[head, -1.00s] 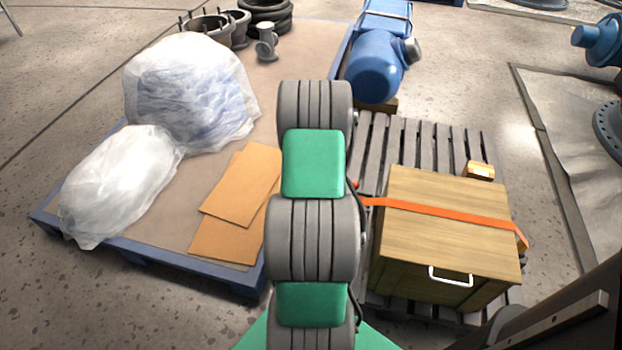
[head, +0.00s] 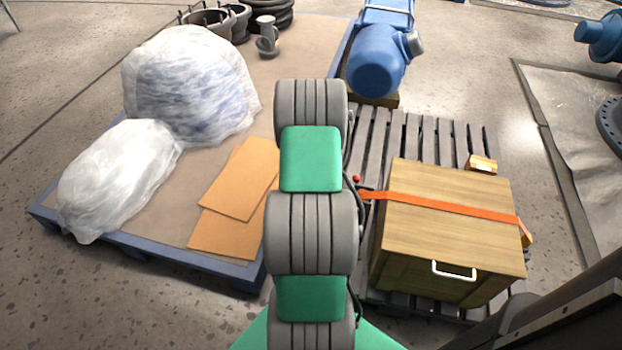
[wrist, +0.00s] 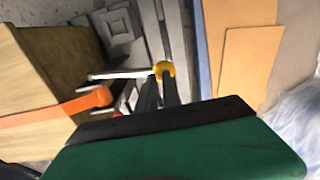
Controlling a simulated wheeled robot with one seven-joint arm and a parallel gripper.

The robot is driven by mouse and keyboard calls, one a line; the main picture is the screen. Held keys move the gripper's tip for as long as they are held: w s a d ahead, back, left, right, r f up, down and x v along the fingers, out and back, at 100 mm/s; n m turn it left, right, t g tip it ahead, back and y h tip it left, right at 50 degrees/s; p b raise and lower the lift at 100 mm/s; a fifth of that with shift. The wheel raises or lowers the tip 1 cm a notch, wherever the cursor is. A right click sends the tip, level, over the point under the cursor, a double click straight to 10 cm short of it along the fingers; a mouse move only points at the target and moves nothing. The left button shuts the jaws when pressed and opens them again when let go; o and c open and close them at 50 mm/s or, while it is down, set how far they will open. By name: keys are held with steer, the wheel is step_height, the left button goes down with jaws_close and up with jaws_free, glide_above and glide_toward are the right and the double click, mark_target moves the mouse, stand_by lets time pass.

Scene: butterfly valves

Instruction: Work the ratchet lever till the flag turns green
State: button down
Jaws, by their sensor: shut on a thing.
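In the wrist view, the dark fingers of my gripper (wrist: 160,92) are shut on the yellow end of the ratchet lever (wrist: 165,69). The grey metal ratchet parts (wrist: 122,74) lie beside it, at the end of the orange strap (wrist: 80,105). In the head view my arm hides the gripper and most of the ratchet. A small red spot (head: 357,178) shows just right of my arm, near the strap's left end; I cannot tell if it is the flag. No green flag shows.
The strap crosses a wooden crate (head: 445,235) with a white handle, on a grey pallet (head: 425,135). A blue motor (head: 377,68) stands behind. On the left, a blue-edged platform (head: 160,263) holds cardboard sheets (head: 240,180) and wrapped bundles (head: 190,85).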

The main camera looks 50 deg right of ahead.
steer(key=f, duration=0.1)
steer(key=f+b, duration=0.1)
steer(key=f, duration=0.1)
steer(key=f+b, duration=0.1)
steer(key=shift+w+a+f, duration=0.35)
steer(key=shift+a, duration=0.05)
steer(key=r+p, duration=0.2)
steer(key=s+r+p, duration=0.1)
steer(key=r, duration=0.2)
steer(key=s+d+r+p, duration=0.1)
steer(key=r+p, duration=0.1)
steer(key=r, duration=0.1)
steer(key=shift+s+p, duration=0.25)
steer(key=shift+p, duration=0.05)
steer(key=shift+f, duration=0.1)
steer(key=shift+d, duration=0.15)
steer(key=shift+w+r, duration=0.1)
steer(key=shift+r, duration=0.15)
steer(key=shift+r+p, duration=1.95)
steer(key=shift+r, duration=0.85)
